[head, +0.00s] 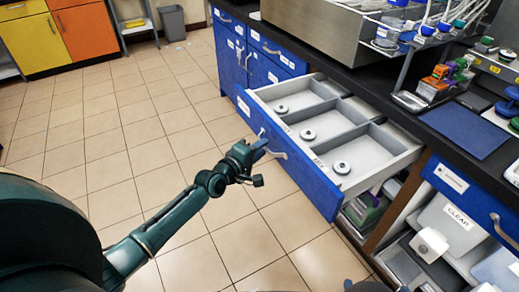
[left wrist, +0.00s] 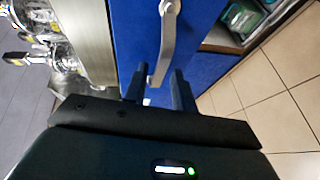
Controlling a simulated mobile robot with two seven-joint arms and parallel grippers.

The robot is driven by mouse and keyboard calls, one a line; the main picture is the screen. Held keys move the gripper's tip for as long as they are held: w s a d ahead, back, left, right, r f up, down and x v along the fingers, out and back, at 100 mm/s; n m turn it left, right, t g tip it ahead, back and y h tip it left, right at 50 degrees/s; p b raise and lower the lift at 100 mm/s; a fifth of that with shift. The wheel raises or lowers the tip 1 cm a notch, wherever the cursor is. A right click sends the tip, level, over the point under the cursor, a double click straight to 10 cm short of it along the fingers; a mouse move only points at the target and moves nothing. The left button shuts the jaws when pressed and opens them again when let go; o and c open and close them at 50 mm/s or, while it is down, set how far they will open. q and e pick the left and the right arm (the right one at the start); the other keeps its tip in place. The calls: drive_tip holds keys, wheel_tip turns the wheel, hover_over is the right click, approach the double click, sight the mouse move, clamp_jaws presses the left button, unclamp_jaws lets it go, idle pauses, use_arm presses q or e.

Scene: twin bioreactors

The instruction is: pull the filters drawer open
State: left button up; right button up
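The drawer (head: 321,172) stands pulled well out of the blue counter in the head view. Its grey compartments hold several small round discs (head: 308,134); its front labels are too small to read. The drawer's metal handle (head: 277,154) is on the blue front, and it also shows in the left wrist view (left wrist: 167,38). My left gripper (head: 264,146) is at the handle. In the left wrist view its two fingers (left wrist: 158,90) are apart, with the handle's lower end between or just beyond them; contact cannot be told. My right gripper is not in view.
Below the drawer, an open shelf holds boxes (head: 365,208). At right is another blue drawer (head: 468,190) with bins beneath it. The black countertop (head: 340,60) carries equipment. The tiled floor (head: 150,130) left of the drawer is clear.

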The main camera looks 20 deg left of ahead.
use_arm(q)
drive_tip(key=shift+o, duration=0.3)
drive_tip(key=p+v, duration=0.1)
drive_tip(key=v, duration=1.2)
drive_tip(key=shift+p, duration=0.4)
drive_tip(key=shift+s, duration=0.1)
